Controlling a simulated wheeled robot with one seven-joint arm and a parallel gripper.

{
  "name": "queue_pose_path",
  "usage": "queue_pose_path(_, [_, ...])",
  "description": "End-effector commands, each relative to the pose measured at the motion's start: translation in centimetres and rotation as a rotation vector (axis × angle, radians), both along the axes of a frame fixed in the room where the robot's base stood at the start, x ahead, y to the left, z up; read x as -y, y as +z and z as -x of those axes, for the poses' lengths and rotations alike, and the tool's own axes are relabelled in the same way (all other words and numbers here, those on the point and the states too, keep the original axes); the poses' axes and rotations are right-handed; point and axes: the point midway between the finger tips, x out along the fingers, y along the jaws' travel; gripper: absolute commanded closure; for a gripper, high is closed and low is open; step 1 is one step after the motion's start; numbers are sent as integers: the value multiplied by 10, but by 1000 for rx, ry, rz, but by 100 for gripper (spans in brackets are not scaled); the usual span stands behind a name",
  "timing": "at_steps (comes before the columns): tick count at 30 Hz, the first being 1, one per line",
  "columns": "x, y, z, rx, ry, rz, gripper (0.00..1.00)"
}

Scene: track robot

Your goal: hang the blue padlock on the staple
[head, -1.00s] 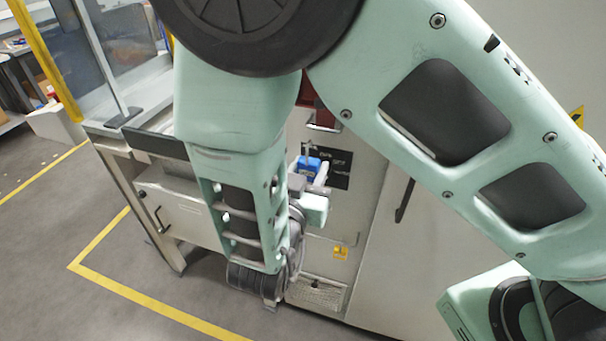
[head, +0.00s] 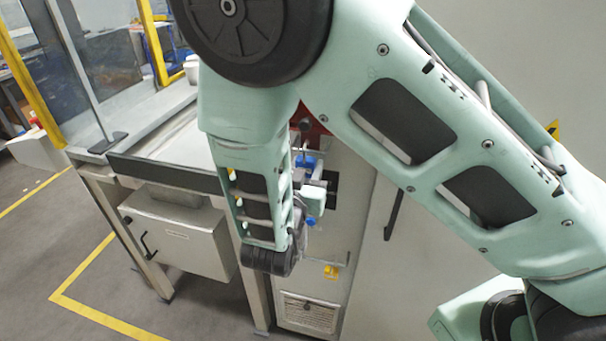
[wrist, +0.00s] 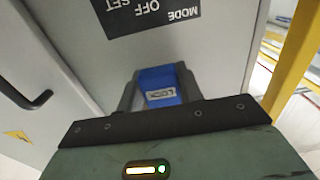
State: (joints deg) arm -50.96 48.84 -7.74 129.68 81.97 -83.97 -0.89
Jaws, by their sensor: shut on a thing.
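The blue padlock (head: 306,162) is in my gripper, in front of the grey cabinet and just below a red part (head: 318,131) on it. In the wrist view the padlock (wrist: 160,86) shows its blue body and pale label between the two grey fingers. My gripper (wrist: 161,88) is shut on its sides. In the head view my arm covers part of my gripper. A thin pale form, perhaps the shackle, shows above the blue body. I cannot make out the staple clearly in either view.
A black panel with MODE, OFF and SET (wrist: 145,14) is on the cabinet face near the padlock. A dark door handle (head: 394,214) stands out to the right. A bench with a grey box (head: 180,235) below is at left. Open floor lies at lower left.

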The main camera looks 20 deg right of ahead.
Motion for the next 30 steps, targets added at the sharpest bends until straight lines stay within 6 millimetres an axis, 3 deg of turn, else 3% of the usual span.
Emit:
queue_pose_path(6, [11, 1, -13, 2, -2, 1, 88])
queue_pose_path(13, [10, -14, -13, 1, 0, 1, 88])
queue_pose_path(26, [10, -16, -13, 1, 0, 1, 88])
queue_pose_path(27, [10, -16, -13, 1, 0, 1, 58])
queue_pose_path(29, [10, -16, -13, 1, 0, 1, 42])
queue_pose_path(30, [10, -16, -13, 1, 0, 1, 39])
